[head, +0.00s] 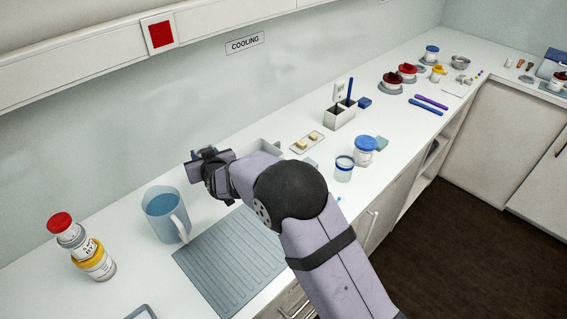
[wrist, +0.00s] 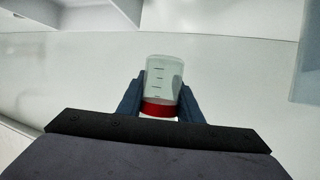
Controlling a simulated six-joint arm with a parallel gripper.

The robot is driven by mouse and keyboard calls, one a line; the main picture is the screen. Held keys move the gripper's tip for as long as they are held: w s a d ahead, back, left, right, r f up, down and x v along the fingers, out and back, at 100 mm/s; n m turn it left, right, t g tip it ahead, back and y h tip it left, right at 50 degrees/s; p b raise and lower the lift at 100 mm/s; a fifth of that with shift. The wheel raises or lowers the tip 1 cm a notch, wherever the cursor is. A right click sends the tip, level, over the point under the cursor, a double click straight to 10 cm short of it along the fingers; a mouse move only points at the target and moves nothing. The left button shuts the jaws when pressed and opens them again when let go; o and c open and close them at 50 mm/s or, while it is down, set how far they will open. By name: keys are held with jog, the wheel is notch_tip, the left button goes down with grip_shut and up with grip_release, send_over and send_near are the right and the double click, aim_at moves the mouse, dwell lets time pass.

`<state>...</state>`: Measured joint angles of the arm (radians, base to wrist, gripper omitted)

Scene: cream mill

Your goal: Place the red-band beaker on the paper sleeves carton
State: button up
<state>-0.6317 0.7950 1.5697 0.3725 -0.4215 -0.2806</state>
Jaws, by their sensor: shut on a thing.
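The red-band beaker (wrist: 163,78) is clear with dark graduation marks and a red band near its lower end in the wrist view. My gripper (wrist: 159,100) is shut on it, one blue finger on each side of the band. In the head view my gripper (head: 205,154) is over the back of the counter, right of the blue pitcher, and I cannot make out the beaker there. I cannot tell for sure which thing is the paper sleeves carton; no such label is readable.
A blue pitcher (head: 165,214) and stacked jars (head: 82,246) stand at left. A ribbed grey mat (head: 225,262) lies in front. A blue-lidded jar (head: 366,150), a blue-banded beaker (head: 344,169), and a pen holder (head: 340,117) stand to the right.

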jog(key=w+d+r, duration=0.2)
jog(key=d, duration=0.7)
jog(key=w+d+r, duration=0.2)
jog(key=d, duration=0.8)
jog(key=w+d+r, duration=0.2)
jog(key=d, duration=0.7)
jog(key=shift+d+f, duration=0.2)
jog(key=shift+f, duration=5)
jog(key=shift+f, duration=0.15)
jog(key=shift+f, duration=0.1)
jog(key=o, duration=1)
jog(key=shift+o, duration=0.2)
